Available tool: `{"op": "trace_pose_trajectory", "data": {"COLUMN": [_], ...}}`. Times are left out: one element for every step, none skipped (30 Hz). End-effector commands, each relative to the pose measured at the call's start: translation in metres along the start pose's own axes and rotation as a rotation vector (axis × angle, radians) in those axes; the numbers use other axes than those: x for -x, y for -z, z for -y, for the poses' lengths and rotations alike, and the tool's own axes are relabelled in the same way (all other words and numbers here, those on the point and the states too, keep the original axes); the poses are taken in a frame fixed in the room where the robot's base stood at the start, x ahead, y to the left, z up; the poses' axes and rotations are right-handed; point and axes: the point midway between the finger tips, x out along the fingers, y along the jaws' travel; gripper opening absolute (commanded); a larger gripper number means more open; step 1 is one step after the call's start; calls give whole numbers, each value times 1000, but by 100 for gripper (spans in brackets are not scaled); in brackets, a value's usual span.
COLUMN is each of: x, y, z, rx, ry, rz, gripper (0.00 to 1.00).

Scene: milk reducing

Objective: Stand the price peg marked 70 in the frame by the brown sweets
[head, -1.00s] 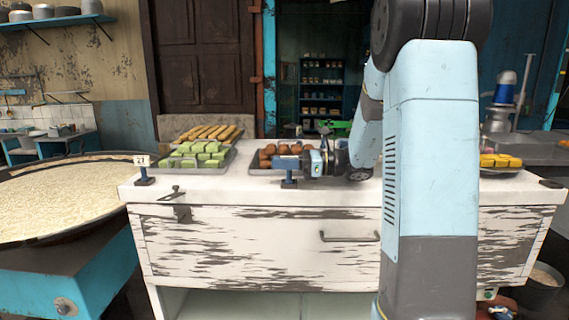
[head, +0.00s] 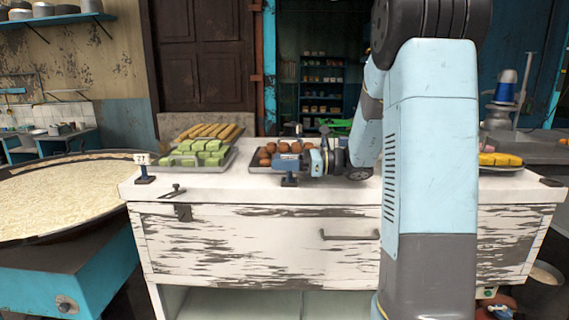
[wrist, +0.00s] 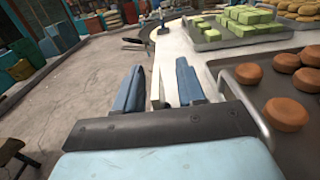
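The brown sweets (head: 270,152) lie on a dark metal tray; several show at the right of the wrist view (wrist: 288,112). A small frame (head: 289,182) with a dark base and blue post stands on the counter in front of them. My gripper (head: 284,161) is at the top of this frame, pointing left, and hides its upper part. In the wrist view its two blue fingers (wrist: 158,80) are spread apart. A thin pale upright strip (wrist: 156,90) shows between them, perhaps the peg edge-on, apart from both fingers. I cannot read a 70 anywhere.
Green sweets (head: 200,150) lie on a tray to the left, yellow sweets (head: 499,159) to the right. A small dark tool (head: 173,190) lies near the counter's front edge.

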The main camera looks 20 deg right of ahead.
Motion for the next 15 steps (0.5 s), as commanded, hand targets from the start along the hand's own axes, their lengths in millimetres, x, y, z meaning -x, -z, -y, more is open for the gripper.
{"op": "trace_pose_trajectory", "data": {"x": [0,0,0,0,0,0,1,2,3,5,8,12,16,21,28], "y": [0,0,0,0,0,0,0,0,0,0,0,0,0,0,0], "z": [0,0,0,0,0,0,0,0,0,0,1,1,1,1,0], "rx": [0,0,0,0,0,0,0,0,0,0,0,0,0,0,0], "ry": [0,0,0,0,0,0,0,1,1,2,2,3,3,3,3], "rz": [0,0,0,0,0,0,0,0,0,0,0,0,0,0,0], "gripper": [40,40,40,40,40,40,40,40,40,40,40,40,40,40,40]}}
